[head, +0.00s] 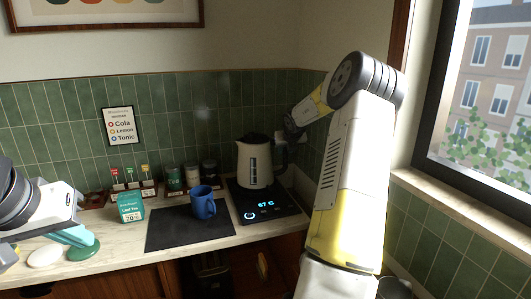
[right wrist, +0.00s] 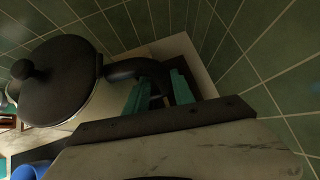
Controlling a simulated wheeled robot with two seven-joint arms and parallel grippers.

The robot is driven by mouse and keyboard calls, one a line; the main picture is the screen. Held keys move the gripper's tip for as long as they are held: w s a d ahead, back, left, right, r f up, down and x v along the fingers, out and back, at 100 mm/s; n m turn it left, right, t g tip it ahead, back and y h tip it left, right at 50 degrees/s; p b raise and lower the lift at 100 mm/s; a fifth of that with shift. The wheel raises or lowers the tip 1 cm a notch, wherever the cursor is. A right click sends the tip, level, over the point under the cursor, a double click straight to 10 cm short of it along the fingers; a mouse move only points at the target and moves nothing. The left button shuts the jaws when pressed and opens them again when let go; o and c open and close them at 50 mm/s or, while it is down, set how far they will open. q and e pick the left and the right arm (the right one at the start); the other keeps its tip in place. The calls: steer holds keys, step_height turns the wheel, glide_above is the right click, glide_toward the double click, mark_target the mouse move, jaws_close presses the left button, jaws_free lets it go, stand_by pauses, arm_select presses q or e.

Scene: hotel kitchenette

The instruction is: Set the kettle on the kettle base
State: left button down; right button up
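The cream kettle (head: 254,163) with a dark lid is upright over the rear part of the black kettle base (head: 265,206), whose display reads 67 °C. I cannot tell whether its bottom rests fully on the base. My right gripper (head: 290,138) is at the kettle's dark handle, on its right side. In the right wrist view, the green fingers (right wrist: 160,92) stand on either side of the black handle (right wrist: 138,68), beside the lid (right wrist: 58,80), and appear closed on it. My left gripper (head: 68,237) is at the far left over the counter, away from the kettle; its finger gap is unclear.
A blue mug (head: 203,204) stands on a dark mat (head: 180,235) left of the base. A teal tea box (head: 131,207), several jars (head: 192,176) and a green disc (head: 83,250) are further left. The tiled wall (head: 222,105) is close behind the kettle.

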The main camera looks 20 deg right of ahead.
steer(key=v, duration=0.5)
steer(key=shift+s+r, duration=0.25)
steer(key=shift+s, duration=0.05)
stand_by(0.4)
steer(key=s+a+r+n+t+y, duration=0.2)
steer(key=a+r+n+t, duration=0.2)
steer(key=a+r+n, duration=1)
steer(key=s+a+r+n+y, duration=0.1)
steer(key=s+a+n+y, duration=0.1)
steer(key=s+a+n, duration=0.35)
steer(key=s+a+r+n+y, duration=0.2)
steer(key=s+a+n, duration=0.1)
steer(key=a, duration=0.5)
steer(key=s+a+f+n+g+y, duration=0.1)
steer(key=s+a+f+n+g, duration=0.1)
steer(key=s+a+n, duration=0.5)
steer(key=s+d+f+n+g, duration=0.1)
steer(key=s+f+n, duration=0.2)
steer(key=s, duration=0.4)
steer(key=s+d+f+n+g+h, duration=0.1)
steer(key=s+d+f+n+g, duration=0.1)
steer(key=s, duration=0.5)
steer(key=s+d+f+n+g+h, duration=0.1)
steer(key=s+d+f+n, duration=0.1)
steer(key=s+f+n, duration=0.2)
steer(key=s+f, duration=0.1)
steer(key=s, duration=0.2)
steer(key=shift+g, duration=0.3)
